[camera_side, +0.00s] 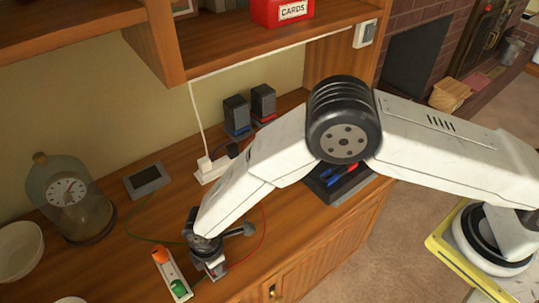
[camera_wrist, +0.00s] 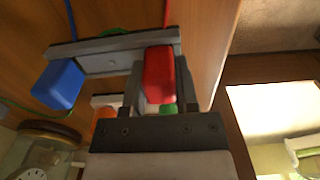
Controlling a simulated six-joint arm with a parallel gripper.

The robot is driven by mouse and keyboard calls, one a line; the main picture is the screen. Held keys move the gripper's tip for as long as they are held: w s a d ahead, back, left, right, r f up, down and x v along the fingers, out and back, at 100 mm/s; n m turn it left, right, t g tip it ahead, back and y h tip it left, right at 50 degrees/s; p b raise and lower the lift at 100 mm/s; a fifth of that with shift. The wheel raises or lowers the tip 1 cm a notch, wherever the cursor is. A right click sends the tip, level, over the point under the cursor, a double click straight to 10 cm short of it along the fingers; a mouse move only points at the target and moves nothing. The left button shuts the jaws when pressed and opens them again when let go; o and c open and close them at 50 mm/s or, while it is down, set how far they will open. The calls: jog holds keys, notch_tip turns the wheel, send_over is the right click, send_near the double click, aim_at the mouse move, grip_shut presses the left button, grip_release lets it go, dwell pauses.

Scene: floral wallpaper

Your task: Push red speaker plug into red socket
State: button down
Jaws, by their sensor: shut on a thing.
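My gripper (camera_wrist: 158,75) is shut on a red block-shaped plug (camera_wrist: 159,72), with a grey finger on each side of it. A red wire (camera_wrist: 168,12) shows above it in the wrist view. A grey bar (camera_wrist: 112,48) lies beside the plug; I cannot tell whether they touch. A blue block (camera_wrist: 57,83) is at the bar's left end, with a blue wire (camera_wrist: 70,14) above. In the side view my gripper (camera_side: 213,270) is low over the counter, right of a white strip (camera_side: 171,274). The red socket cannot be made out, and the plug's tip is hidden.
The strip carries an orange piece (camera_side: 160,255) and a green piece (camera_side: 179,288). A domed clock (camera_side: 68,197) and a small grey device (camera_side: 146,180) stand left. Two dark speakers (camera_side: 237,114) and a white power strip (camera_side: 211,169) are behind. A dark tray (camera_side: 335,192) is right.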

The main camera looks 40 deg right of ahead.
jog(key=shift+r, duration=1.2)
dwell(0.7)
jog(key=shift+r, duration=2.3)
jog(key=shift+r, duration=0.8)
notch_tip(320, 180, up, 12)
jog(key=f, duration=0.1)
jog(key=w+d, duration=0.2)
jog(key=d, duration=4.4)
jog(key=shift+s+d+f, duration=0.1)
jog(key=shift+d+f, duration=0.05)
jog(key=shift+f, duration=0.65)
jog(key=shift+s+d+f, duration=0.1)
jog(key=shift+d+f, duration=0.1)
jog(key=shift+f, duration=0.55)
jog(key=shift+s+d+f, duration=0.1)
jog(key=shift+d+f, duration=0.05)
jog(key=shift+f, duration=0.65)
